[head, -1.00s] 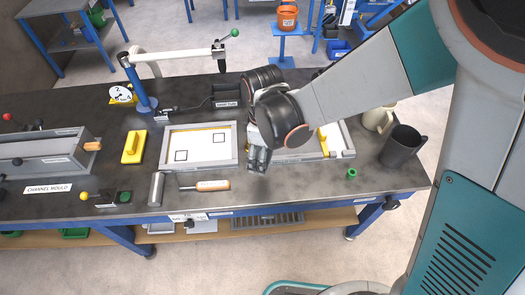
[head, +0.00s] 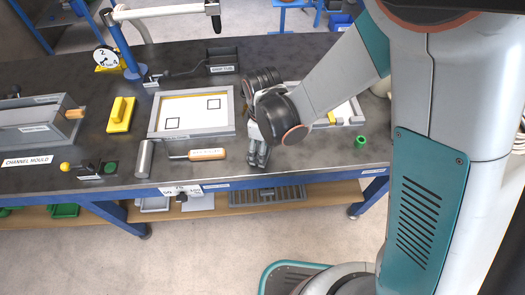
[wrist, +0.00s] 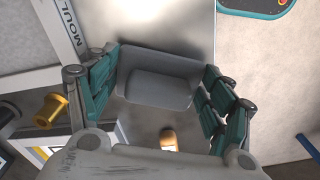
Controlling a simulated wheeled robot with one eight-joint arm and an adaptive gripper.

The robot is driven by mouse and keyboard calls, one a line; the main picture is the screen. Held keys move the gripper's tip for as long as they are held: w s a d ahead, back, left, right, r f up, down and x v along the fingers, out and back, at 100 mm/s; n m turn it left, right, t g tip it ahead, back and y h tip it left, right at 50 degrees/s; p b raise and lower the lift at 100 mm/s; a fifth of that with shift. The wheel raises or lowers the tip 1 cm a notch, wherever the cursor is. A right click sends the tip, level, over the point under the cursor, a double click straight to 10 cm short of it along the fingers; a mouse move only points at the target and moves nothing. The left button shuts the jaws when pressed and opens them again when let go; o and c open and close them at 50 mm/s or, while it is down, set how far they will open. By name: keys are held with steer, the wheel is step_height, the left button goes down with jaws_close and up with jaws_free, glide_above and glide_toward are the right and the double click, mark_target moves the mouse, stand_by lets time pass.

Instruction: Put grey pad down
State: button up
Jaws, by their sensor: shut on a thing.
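My gripper (head: 258,157) is over the front part of the bench, to the right of a wooden-handled tool (head: 207,154). In the wrist view its teal-padded fingers (wrist: 155,92) stand either side of a grey block (wrist: 158,88), which I take to be the grey pad, and are shut on it. A wooden handle end (wrist: 168,139) shows beyond the pad. In the head view the pad cannot be told apart from my fingers. I cannot tell whether the pad touches the bench.
A pale framed tray (head: 153,122) with two black squares lies left of my gripper; another tray (head: 357,120) is partly behind my arm. A yellow block (head: 121,115), a grey cylinder (head: 144,159) and a green ring (head: 361,141) stand on the bench (head: 320,160).

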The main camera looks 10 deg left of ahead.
steer(key=shift+f, duration=0.8)
steer(key=shift+r, duration=0.1)
steer(key=o, duration=0.8)
steer(key=shift+f+b, duration=0.2)
steer(key=shift+b, duration=0.15)
steer(key=o, duration=0.4)
steer(key=shift+r, duration=0.1)
step_height(320, 180, up, 12)
steer(key=p, duration=0.4)
steer(key=shift+r+p, duration=0.1)
steer(key=shift+p, duration=0.25)
